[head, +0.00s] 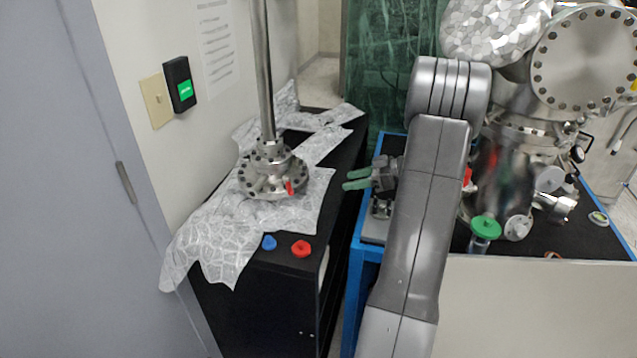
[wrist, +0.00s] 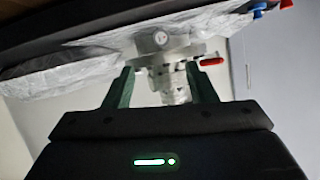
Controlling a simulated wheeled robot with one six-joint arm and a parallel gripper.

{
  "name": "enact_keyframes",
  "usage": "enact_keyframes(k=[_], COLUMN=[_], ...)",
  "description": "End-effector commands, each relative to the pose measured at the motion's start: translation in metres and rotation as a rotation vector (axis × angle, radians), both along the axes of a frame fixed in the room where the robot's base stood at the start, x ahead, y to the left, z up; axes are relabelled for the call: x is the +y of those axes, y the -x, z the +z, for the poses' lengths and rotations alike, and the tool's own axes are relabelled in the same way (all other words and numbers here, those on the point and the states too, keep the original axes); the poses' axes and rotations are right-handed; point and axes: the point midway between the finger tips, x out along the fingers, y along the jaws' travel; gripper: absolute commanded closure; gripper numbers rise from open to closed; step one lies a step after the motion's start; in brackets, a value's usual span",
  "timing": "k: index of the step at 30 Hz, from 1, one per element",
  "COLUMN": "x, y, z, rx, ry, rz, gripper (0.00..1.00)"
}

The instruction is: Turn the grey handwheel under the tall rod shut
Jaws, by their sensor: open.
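The tall rod (head: 263,70) stands upright on a bolted metal flange base (head: 272,178) on foil over a black cabinet. A small red tab (head: 290,188) shows at the base's front and in the wrist view (wrist: 211,61). In the wrist view, which is upside down, a pale grey round part (wrist: 160,40) faces me and looks like the handwheel; I cannot pick it out clearly in the head view. My gripper (head: 347,181) has green fingers, open and empty, to the right of the base and apart from it. In the wrist view the base lies beyond the fingertips (wrist: 160,70).
A blue knob (head: 269,243) and a red knob (head: 301,249) lie on the cabinet's front part. The black cabinet (head: 285,285) stands beside a blue-framed bench (head: 360,270) with a large steel chamber (head: 505,170). A narrow gap separates them. A wall is behind the rod.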

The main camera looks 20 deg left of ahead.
Motion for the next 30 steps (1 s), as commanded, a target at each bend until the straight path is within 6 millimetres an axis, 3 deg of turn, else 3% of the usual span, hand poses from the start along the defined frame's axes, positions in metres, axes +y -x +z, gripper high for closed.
enact_keyframes(k=[18, 30], x=[0.105, 0.121], y=[0.013, 0.014], z=[-0.042, -0.05], rx=[0.003, 0.0], ry=[0.001, 0.001], rz=[0.001, 0.0], gripper=[0.49, 0.49])
